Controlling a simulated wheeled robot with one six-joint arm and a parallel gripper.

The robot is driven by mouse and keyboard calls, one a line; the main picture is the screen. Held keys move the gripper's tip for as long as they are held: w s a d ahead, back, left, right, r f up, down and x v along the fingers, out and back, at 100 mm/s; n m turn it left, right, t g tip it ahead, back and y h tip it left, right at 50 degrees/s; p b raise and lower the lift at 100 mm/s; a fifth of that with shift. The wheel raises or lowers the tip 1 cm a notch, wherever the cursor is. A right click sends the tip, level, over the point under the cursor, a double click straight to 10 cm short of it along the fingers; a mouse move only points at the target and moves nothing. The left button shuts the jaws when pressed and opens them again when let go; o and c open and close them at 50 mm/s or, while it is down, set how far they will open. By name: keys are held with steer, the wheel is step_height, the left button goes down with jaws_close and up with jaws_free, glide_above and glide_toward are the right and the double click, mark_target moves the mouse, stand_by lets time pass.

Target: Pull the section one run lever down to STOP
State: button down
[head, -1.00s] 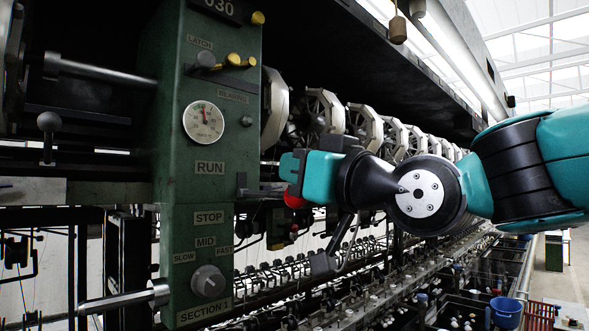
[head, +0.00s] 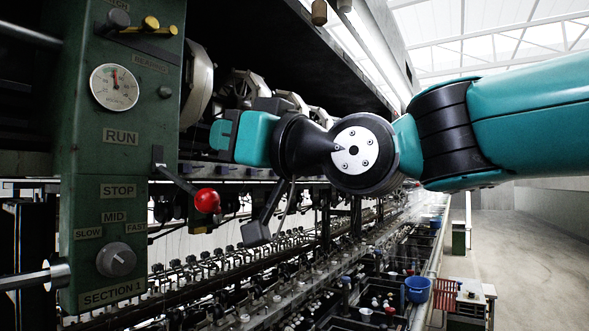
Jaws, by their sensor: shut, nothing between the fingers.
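The section one run lever is on the right edge of the green control post (head: 85,215). Its red ball knob (head: 207,200) shows fully, and its dark rod slopes down and right from a bracket between the RUN plate (head: 120,137) and the STOP plate (head: 118,190). The knob sits a little lower than the STOP plate in the picture. My gripper (head: 222,134) is shut and empty, above the knob and apart from it in the picture. Its fingertips point left towards the post; the gap in depth is hard to judge.
A round gauge (head: 114,87) and a speed dial (head: 116,259) are on the post. A metal bar (head: 35,278) juts left from its base. Reels and thread guides run back along the machine. A blue bucket (head: 417,289) stands at right, beside open floor (head: 520,245).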

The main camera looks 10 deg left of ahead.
steer(key=b+v, duration=0.8)
steer(key=v, duration=0.5)
steer(key=shift+f, duration=0.2)
steer(key=shift+d, duration=0.1)
steer(key=w+d+f+m+g+h, duration=0.1)
steer(key=d+f+m+h, duration=0.2)
steer(key=f, duration=0.8)
steer(key=d+f+m+g+h, duration=0.1)
steer(key=d+f+h, duration=0.3)
steer(key=f, duration=0.8)
steer(key=s+d+f+m+g+h, duration=0.1)
steer(key=s+d+f+g+h, duration=0.1)
steer(key=s+d+f, duration=0.3)
steer(key=s+d+f+m+g+h, duration=0.1)
steer(key=s+d+f+g+h, duration=0.2)
steer(key=f, duration=0.9)
steer(key=shift+s+d+f+h, duration=0.2)
steer(key=shift+s+d+h, duration=0.8)
steer(key=shift+s, duration=0.15)
